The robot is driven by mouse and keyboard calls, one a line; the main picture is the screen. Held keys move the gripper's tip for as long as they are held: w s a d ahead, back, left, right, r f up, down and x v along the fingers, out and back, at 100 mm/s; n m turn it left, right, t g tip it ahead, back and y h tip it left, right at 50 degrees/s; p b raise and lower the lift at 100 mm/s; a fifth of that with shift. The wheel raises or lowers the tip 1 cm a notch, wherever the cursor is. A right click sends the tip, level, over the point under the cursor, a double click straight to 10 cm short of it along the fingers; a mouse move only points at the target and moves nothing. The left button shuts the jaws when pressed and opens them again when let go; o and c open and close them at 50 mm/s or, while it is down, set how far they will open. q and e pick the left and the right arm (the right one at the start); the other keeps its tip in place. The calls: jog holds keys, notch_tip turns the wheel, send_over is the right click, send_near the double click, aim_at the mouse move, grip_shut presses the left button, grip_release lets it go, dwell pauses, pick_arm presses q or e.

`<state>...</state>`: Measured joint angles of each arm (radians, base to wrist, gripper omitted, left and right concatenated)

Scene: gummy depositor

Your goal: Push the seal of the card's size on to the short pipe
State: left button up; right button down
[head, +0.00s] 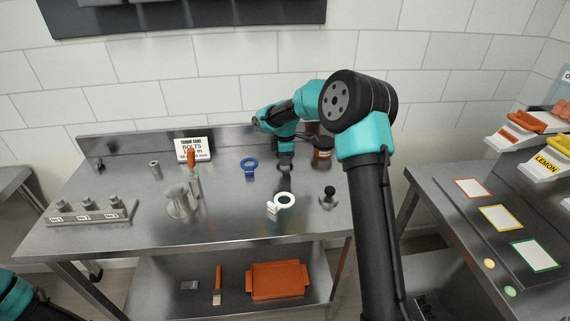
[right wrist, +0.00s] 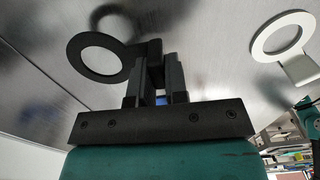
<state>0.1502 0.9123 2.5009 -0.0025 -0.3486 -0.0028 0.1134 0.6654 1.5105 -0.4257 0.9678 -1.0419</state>
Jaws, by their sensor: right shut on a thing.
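A white card (head: 192,150) stands at the back of the steel table; its smaller print is hard to read. My right gripper (head: 285,156) is shut on the tab of a black ring seal (right wrist: 78,65), which sticks out to the left of the fingers (right wrist: 157,80) in the right wrist view. A blue ring seal (head: 250,163) lies left of the gripper. A white ring seal (head: 286,200) lies in front of it and also shows in the right wrist view (right wrist: 268,45). A short steel pipe on a round base (head: 178,205) appears to stand left of centre. My left gripper is out of view.
A labelled block with several fittings (head: 88,215) is at the left. The front middle is clear.

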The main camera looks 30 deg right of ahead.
jog(key=s+a, duration=0.2)
jog(key=s, duration=0.2)
jog(key=s+a+r, duration=0.1)
jog(key=s+a, duration=0.2)
jog(key=s, duration=0.2)
jog(key=s+a+r, duration=0.1)
jog(key=s+a, duration=0.2)
jog(key=s, duration=0.1)
jog(key=shift+s+a, duration=0.1)
jog(key=shift+s, duration=0.3)
jog(key=c, duration=1.7)
grip_release()
grip_shut()
